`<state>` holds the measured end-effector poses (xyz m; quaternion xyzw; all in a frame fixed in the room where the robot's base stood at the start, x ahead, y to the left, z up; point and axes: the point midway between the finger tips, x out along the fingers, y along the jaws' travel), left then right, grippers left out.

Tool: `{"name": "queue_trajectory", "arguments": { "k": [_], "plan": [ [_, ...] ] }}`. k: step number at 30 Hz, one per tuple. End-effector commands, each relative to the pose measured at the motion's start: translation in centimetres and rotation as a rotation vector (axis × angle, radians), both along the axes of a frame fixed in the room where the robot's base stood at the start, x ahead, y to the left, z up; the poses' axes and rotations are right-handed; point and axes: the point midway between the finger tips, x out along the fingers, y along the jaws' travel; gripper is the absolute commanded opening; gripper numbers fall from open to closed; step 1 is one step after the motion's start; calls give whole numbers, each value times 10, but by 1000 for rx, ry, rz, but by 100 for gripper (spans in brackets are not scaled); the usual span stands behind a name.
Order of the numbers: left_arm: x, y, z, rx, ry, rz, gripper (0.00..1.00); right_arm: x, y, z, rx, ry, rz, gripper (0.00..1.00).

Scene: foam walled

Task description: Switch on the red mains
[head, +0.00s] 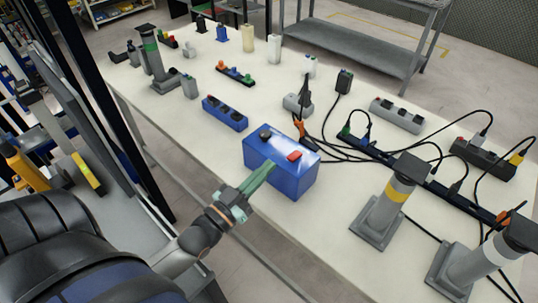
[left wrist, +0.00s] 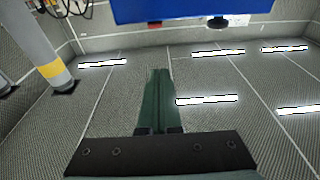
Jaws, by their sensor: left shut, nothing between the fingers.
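A blue box (head: 282,178) stands near the front edge of the white table. On its top are a black knob (head: 265,134) at the back left and a red switch-like part (head: 294,156) at the front right. Whether the red part is on or off cannot be told. My left gripper (head: 269,167) is shut and empty, its green fingers pointing at the box's front left side, close to it; contact is unclear. In the left wrist view the closed fingers (left wrist: 159,72) point toward the blue box (left wrist: 185,10), with a red part (left wrist: 218,22) at its edge. My right gripper is not in view.
A blue socket strip (head: 225,113) lies behind the box. Black cables and an orange clip (head: 299,127) are just behind and right of it. A yellow-banded grey post (head: 390,205) stands to the right.

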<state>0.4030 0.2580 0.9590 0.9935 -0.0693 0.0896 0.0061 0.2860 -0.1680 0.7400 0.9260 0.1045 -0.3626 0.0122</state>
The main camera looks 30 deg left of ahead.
Motion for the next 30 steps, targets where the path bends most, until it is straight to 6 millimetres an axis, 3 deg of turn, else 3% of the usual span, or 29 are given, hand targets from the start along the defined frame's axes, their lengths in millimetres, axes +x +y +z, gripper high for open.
{"name": "queue_trajectory", "arguments": {
  "k": [15, 21, 30],
  "plan": [
    [85, -12, 15, -1, 0, 0, 0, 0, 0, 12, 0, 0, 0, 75],
    [78, -11, -16, 0, 3, 0, 0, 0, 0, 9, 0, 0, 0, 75],
    [76, -11, -24, 0, 0, 0, 0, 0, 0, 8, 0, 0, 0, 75]
  ]
}}
